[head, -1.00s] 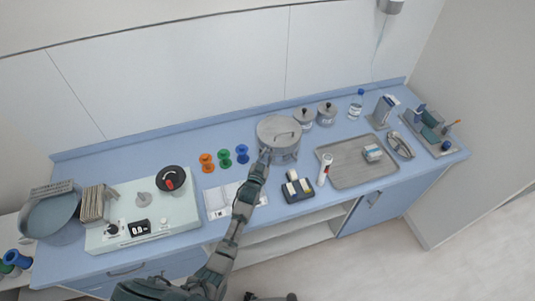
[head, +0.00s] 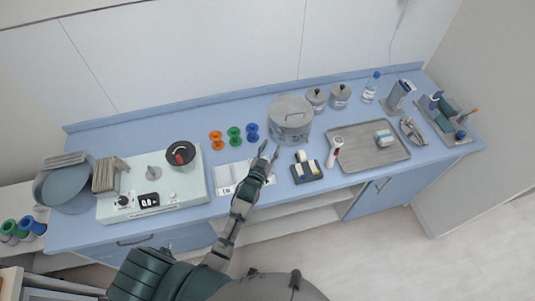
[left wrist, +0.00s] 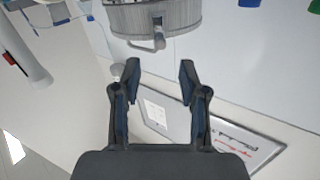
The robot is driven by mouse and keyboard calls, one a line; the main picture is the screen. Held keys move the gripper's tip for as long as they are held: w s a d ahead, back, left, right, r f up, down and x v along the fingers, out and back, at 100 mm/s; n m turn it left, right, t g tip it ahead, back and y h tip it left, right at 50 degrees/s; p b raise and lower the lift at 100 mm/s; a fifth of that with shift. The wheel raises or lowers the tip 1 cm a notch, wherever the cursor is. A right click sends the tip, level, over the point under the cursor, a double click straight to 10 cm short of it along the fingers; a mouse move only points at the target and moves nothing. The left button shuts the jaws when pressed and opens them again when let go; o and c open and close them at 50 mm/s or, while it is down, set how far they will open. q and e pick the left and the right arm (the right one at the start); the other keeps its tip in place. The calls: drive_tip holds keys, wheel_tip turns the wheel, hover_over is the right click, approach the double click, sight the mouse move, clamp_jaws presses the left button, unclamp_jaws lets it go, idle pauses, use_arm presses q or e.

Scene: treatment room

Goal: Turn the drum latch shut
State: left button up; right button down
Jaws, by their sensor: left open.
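The drum (head: 290,118) is a round grey metal container with a lid, standing upright at the middle of the counter. It also shows upside down at the top of the left wrist view (left wrist: 180,18). The drum latch (left wrist: 158,40) is a grey lever on the drum's side, its arm bent to the left in that view. I cannot tell its exact position. My left gripper (head: 270,150) is open and empty in front of the drum. In the left wrist view its fingertips (left wrist: 160,70) are apart from the latch. My right gripper is not in view.
Small lidded jars (head: 316,97) stand right of the drum. A dark block holder (head: 306,174), a white-and-red device (head: 334,150) and a grey tray (head: 368,160) lie to its right. Coloured spools (head: 234,136) and a pale control unit (head: 190,184) are left. A white sheet (head: 229,176) lies near.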

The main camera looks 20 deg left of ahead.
use_arm(q)
drive_tip(key=shift+s, duration=1.9)
